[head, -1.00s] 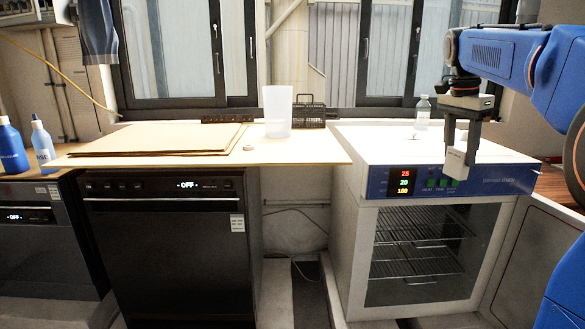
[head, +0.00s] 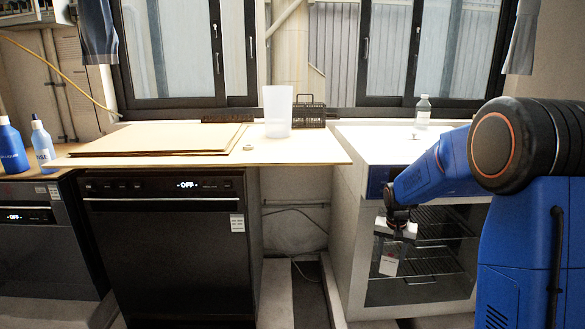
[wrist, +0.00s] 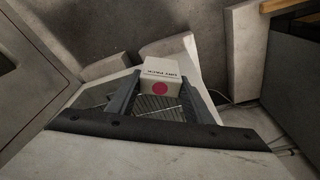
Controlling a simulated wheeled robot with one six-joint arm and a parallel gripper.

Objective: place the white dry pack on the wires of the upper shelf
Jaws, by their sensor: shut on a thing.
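My gripper (head: 392,246) is shut on the white dry pack (head: 389,266), which hangs below it in front of the left part of the oven (head: 351,210). In the wrist view my gripper (wrist: 160,95) has a finger on each side of the pack (wrist: 165,76), which shows black lettering and a red dot. The upper shelf (head: 447,230) is a wire rack inside the oven, to the right of the gripper in the picture. My arm hides much of the oven's top front and control panel. Wires show between the fingers in the wrist view.
A lower wire shelf (head: 437,265) lies beneath the upper one. A clear bottle (head: 423,111) stands on the oven top. A wooden board (head: 315,150) with a clear beaker (head: 277,112) and a black rack (head: 311,112) is to the left, above a black appliance (head: 165,255).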

